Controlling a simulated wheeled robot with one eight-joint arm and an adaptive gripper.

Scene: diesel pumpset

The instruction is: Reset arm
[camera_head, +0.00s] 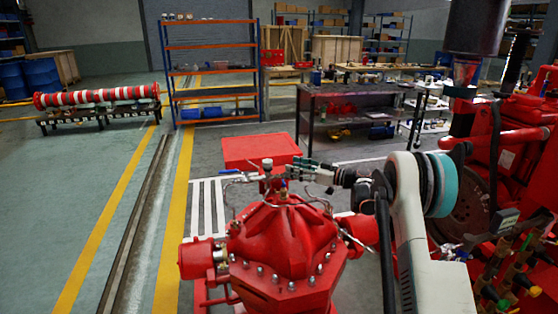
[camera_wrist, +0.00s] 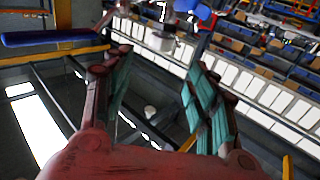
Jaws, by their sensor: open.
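My gripper (camera_head: 303,165) is in the middle of the head view, at the end of my white arm, which comes in from the lower right. It points left, just above the top of the red pump casing (camera_head: 285,240), close to the valve fitting (camera_head: 267,165) there. In the wrist view my gripper (camera_wrist: 155,88) has its two green-padded fingers spread apart with nothing between them. A blue lever handle (camera_wrist: 50,38) shows at the upper left of the wrist view, beyond the fingers. Whether the gripper touches the fitting cannot be told.
Red engine machinery (camera_head: 510,150) stands close on the right. A red box (camera_head: 260,150) lies behind the pump. A dark workbench (camera_head: 350,95) and a blue-orange shelf (camera_head: 212,70) stand farther back. A striped red-white pipe (camera_head: 97,95) rests at the left. The left floor is clear.

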